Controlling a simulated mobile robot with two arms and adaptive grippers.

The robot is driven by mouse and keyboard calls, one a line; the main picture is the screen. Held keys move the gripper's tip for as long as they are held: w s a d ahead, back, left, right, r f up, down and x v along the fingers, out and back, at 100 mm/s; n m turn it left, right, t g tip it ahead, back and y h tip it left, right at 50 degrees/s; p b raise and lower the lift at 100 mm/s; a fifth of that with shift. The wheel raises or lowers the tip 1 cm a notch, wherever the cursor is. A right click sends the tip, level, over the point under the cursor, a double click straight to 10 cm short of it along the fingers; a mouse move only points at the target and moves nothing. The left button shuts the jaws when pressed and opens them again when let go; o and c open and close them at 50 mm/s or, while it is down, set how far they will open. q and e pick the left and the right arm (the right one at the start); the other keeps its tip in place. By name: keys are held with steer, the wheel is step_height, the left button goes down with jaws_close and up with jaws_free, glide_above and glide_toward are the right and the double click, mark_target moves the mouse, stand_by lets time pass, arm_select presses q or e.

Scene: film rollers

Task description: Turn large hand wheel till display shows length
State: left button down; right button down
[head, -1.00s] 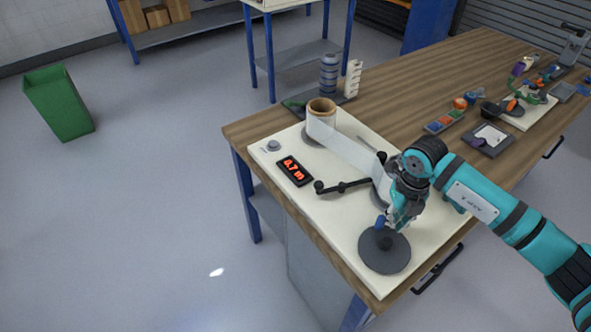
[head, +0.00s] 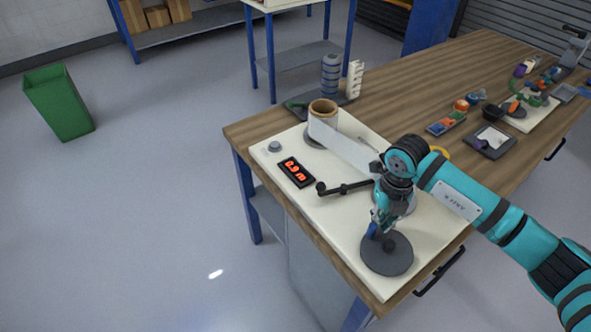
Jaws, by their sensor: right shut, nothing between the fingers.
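The large hand wheel (head: 392,262) is a dark grey disc lying flat at the near corner of the cream board (head: 345,228). A blue handle (head: 373,231) stands near its rim, on the upper left side. My right gripper (head: 377,222) is shut with its fingertips down at the blue handle; whether they touch it is hard to tell. The black display (head: 296,172) shows red digits that look like 0.9 m. A white film strip (head: 340,145) runs from the roll (head: 322,112) to a second roller partly hidden by my right arm. My left gripper is out of view.
A black crank arm (head: 345,188) lies between the display and my right gripper. A grey button (head: 274,147) sits at the board's left corner. Small parts and trays (head: 490,140) lie farther right on the wooden table. A green bin (head: 58,102) stands on the floor.

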mark_target(371, 225)
steer(key=shift+s+a, duration=0.15)
steer(key=shift+a, duration=0.4)
steer(key=shift+s+a, duration=0.15)
steer(key=shift+a, duration=0.35)
steer(key=shift+s+a, duration=0.4)
steer(key=shift+s, duration=0.15)
steer(key=shift+a, duration=0.1)
